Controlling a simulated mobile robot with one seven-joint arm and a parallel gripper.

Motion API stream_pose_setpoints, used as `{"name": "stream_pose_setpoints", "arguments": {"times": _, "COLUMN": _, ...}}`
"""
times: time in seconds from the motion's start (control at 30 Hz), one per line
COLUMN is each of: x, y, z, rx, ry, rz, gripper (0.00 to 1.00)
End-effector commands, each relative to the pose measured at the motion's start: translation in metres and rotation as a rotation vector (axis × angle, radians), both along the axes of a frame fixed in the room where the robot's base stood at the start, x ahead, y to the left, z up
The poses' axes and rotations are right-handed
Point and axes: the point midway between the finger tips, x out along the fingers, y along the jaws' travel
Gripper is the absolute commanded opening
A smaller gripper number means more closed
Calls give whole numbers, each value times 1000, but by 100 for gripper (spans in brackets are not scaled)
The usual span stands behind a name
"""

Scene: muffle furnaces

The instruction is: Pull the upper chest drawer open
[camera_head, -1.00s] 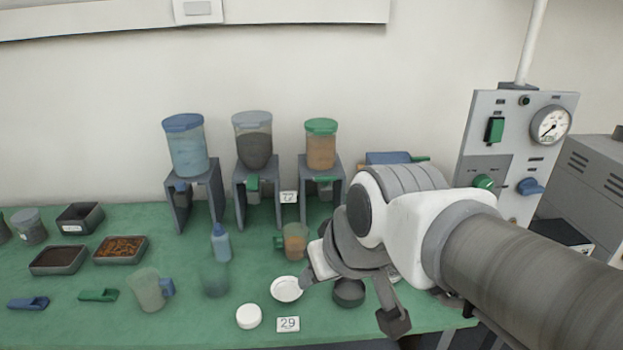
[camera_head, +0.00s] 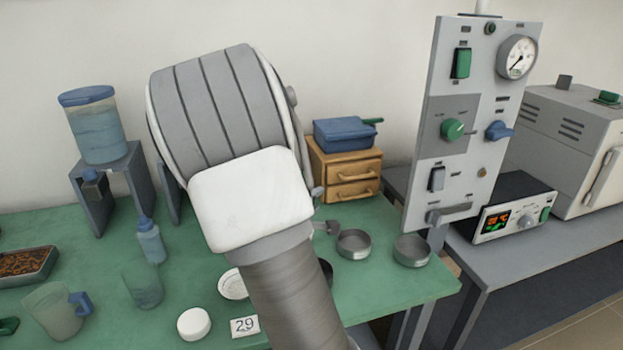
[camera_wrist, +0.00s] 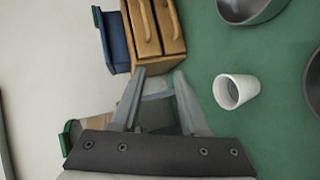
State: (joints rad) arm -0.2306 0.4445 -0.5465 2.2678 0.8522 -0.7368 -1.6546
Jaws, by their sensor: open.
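A small wooden chest (camera_head: 322,181) with two drawers stands at the back right of the green table, a blue box (camera_head: 345,132) on top. The upper drawer (camera_head: 354,171) and lower drawer (camera_head: 353,190) both look shut, each with a wooden handle. In the wrist view the chest lies sideways; the upper drawer (camera_wrist: 140,30) is on the left, beside the blue box (camera_wrist: 114,42). In the head view my arm hides most of the gripper.
A white cup (camera_wrist: 235,91) stands right of my gripper in the wrist view. Round metal pans (camera_head: 353,244) sit on the table in front of the chest. A grey control panel (camera_head: 465,130) rises to the right. Dispensers (camera_head: 95,130) and containers are on the left.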

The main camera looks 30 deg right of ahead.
Motion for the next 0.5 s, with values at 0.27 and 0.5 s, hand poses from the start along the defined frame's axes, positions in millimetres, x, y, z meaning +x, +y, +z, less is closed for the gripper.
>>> {"name": "stream_pose_setpoints", "arguments": {"times": 0.27, "x": -15, "y": -34, "z": -11, "rx": -282, "ry": 130, "rz": -84, "gripper": 45}}
{"name": "stream_pose_setpoints", "arguments": {"times": 0.5, "x": -6, "y": -60, "z": -15, "rx": -299, "ry": 137, "rz": -94, "gripper": 45}}
